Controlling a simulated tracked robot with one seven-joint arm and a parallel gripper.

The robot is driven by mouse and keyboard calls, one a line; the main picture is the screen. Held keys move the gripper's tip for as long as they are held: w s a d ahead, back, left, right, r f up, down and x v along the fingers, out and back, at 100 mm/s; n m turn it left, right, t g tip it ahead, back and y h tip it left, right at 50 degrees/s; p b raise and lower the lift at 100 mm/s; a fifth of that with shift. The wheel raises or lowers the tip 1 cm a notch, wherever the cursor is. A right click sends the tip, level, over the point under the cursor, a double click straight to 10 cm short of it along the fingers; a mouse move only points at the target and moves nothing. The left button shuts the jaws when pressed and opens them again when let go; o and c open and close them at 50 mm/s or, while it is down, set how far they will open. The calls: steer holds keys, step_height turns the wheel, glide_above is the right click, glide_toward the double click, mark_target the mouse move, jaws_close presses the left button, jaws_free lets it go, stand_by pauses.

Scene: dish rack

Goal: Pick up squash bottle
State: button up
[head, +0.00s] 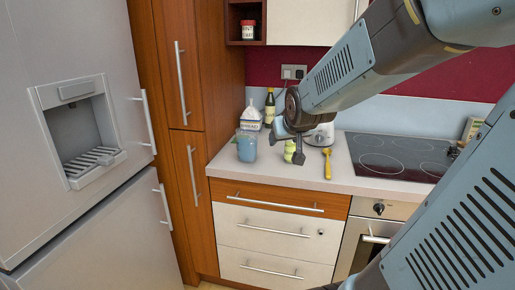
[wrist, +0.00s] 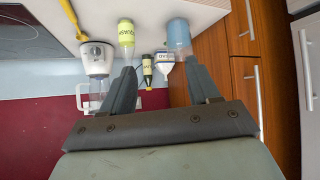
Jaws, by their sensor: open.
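A bottle with a yellow-green label (wrist: 127,38), which looks like the squash bottle, stands upright on the counter; its label is too small to read surely. In the head view this bottle (head: 289,151) is partly hidden behind my gripper (head: 291,144). In the wrist view, which shows the scene upside down, my gripper (wrist: 160,72) is open and empty. Its left finger points towards the yellow-green bottle, and its right finger points towards a blue container (wrist: 179,38). I cannot tell whether a finger touches the bottle.
The blue container (head: 246,147) stands left of the bottle. A white carton-like container (head: 250,118) and a dark bottle (head: 270,107) stand behind. A white appliance (head: 323,135) and a yellow utensil (head: 327,164) are to the right, before the hob (head: 395,155).

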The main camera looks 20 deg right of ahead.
steer(key=w+d+f+t+h, duration=0.1)
steer(key=w+d+f+t, duration=0.3)
steer(key=w+d, duration=0.5)
steer(key=m+t+h, duration=0.1)
steer(key=t, duration=0.3)
glide_above(291, 143)
steer(key=w+d, duration=0.1)
steer(key=w, duration=0.2)
steer(key=shift+s+d+f, duration=0.1)
steer(key=shift+s+f, duration=0.05)
steer(key=shift+f, duration=1.25)
steer(key=shift+s+d+f, duration=0.1)
steer(key=shift+f, duration=1.3)
jaws_close()
